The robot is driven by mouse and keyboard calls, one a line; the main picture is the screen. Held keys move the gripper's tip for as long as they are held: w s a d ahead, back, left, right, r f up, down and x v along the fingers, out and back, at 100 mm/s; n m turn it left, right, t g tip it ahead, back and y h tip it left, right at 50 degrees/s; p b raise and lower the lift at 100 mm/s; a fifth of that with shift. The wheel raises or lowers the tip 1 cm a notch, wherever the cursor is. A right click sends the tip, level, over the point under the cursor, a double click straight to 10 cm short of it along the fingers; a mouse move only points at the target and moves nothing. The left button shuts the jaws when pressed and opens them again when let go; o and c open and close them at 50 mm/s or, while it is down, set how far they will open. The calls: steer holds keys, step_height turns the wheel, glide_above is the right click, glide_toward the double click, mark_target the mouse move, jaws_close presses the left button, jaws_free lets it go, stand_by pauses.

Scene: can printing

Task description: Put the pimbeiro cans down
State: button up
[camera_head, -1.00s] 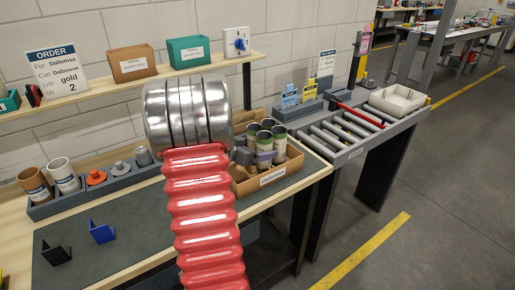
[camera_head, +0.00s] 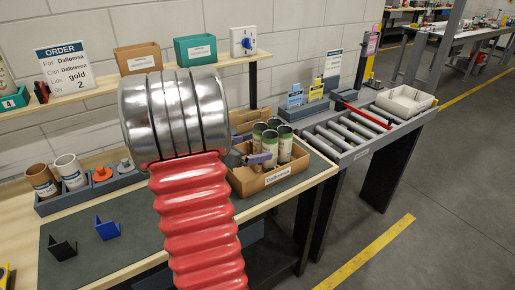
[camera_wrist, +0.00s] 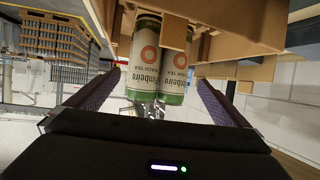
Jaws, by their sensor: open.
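The pimbeiro cans (camera_head: 285,147), several pale cans with green bands, stand upright in an open cardboard box (camera_head: 268,183) at the right end of the green work mat. In the wrist view two cans (camera_wrist: 144,65) with "Pimbeiro peach tea" labels are side by side between my purple fingers, with visible space on both sides. My gripper (camera_wrist: 155,95) is open there. In the head view my gripper (camera_head: 252,157) is at the box's left side, in front of the cans. My red arm hides part of the bench, and the can bottoms are hidden by the box.
A grey roller rack (camera_head: 355,130) stands right of the bench, with a white tray (camera_head: 404,101) beyond it. Black (camera_head: 61,247) and blue (camera_head: 107,228) brackets sit on the mat. The mat's left part is mostly clear.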

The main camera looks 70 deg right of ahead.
steer(key=shift+v, duration=2.3)
